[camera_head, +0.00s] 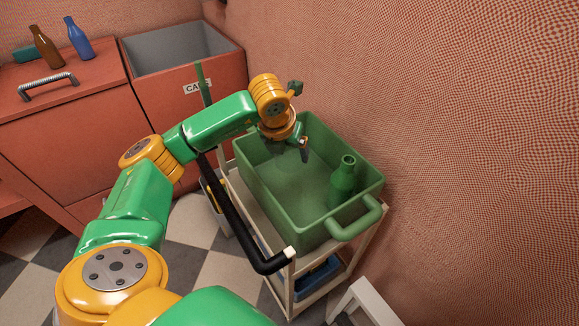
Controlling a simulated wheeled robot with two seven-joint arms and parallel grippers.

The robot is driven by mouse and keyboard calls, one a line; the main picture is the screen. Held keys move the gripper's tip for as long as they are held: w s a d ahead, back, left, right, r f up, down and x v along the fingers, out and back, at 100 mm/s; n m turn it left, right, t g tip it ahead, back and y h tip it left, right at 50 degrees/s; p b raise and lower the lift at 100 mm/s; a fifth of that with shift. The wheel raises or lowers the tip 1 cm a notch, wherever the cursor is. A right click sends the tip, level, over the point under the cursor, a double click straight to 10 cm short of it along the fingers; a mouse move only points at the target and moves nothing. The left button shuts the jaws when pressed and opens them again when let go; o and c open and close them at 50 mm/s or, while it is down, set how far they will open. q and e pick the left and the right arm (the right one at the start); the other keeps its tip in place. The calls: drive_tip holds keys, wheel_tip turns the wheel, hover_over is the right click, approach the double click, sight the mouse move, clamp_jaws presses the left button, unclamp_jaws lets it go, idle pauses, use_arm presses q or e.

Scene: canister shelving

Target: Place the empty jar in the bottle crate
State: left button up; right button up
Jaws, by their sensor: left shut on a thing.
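The bottle crate (255,185) is a deep green open bin with a looped handle at its near right end. It stands on a pale cart. A green bottle (342,182) stands upright inside it, at the right end. My left gripper (304,152) points down into the far part of the crate, left of the bottle and apart from it. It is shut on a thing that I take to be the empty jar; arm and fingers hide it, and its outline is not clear. My right gripper is not in view.
A black bar handle (240,222) runs along the cart's near left side. A red cabinet (60,110) at the left bears a brown bottle (46,48) and a blue bottle (79,40). A red box (222,75) with a grey inside stands behind. A textured wall closes the right.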

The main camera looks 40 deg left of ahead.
use_arm(q)
drive_tip(key=w+f, duration=0.1)
drive_tip(key=w+a+f, duration=0.1)
drive_tip(key=f, duration=0.1)
drive_tip(key=a+f, duration=0.1)
drive_tip(key=shift+w+a+f, duration=0.15)
drive_tip(key=shift+w+f, duration=0.25)
wheel_tip(320, 180, down, 3)
drive_tip(key=shift+w+a+f, duration=0.1)
drive_tip(key=shift+f, duration=0.05)
drive_tip(key=o, duration=1.3)
drive_tip(key=v, duration=1.2)
